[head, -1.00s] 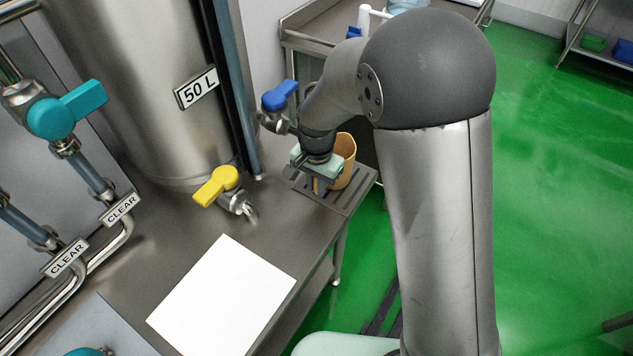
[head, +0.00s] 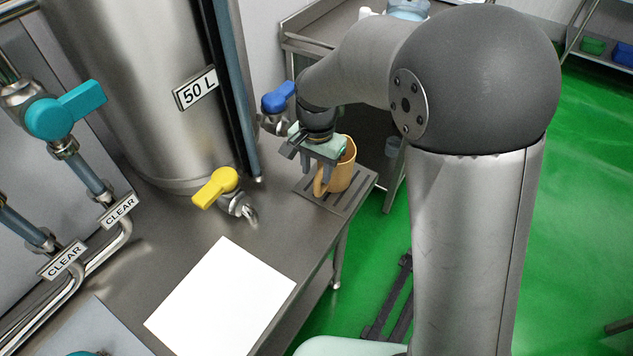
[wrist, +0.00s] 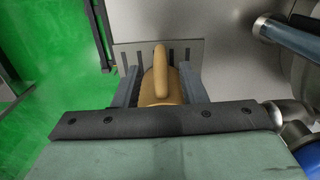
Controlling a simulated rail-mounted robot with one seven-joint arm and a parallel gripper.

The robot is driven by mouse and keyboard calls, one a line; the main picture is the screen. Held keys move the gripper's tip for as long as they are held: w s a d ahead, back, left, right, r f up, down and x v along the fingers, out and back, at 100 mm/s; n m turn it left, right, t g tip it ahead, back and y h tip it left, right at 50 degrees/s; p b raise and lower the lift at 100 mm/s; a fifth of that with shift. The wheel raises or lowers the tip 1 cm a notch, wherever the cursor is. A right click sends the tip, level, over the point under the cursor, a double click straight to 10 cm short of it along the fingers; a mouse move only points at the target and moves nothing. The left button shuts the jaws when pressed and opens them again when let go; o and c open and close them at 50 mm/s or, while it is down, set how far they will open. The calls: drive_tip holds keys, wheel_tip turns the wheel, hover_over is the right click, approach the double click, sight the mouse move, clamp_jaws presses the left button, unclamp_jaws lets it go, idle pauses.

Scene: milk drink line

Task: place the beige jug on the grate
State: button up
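The beige jug (head: 343,172) stands upright on the slotted grate (head: 331,201) at the far corner of the steel bench. Its handle faces my gripper (head: 316,172). My gripper is open, with its fingers apart beside the handle. In the wrist view the jug (wrist: 161,90) shows its handle between the two spread fingers of my gripper (wrist: 160,76), with gaps on both sides. The grate (wrist: 192,48) is below it. The gripper body hides part of the jug.
A blue-handled tap (head: 278,97) is close to the left of my gripper. A white sheet (head: 222,298) lies on the bench. Green floor is to the right.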

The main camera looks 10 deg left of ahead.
wheel_tip(320, 180, up, 6)
drive_tip(key=shift+f, duration=0.2)
drive_tip(key=shift+d, duration=0.15)
drive_tip(key=s+d+n, duration=0.4)
drive_tip(key=s+d, duration=1.5)
drive_tip(key=d, duration=0.2)
drive_tip(key=shift+s+d+f+n+t, duration=0.15)
drive_tip(key=shift+s+f+n+t, duration=0.15)
drive_tip(key=shift+f, duration=0.1)
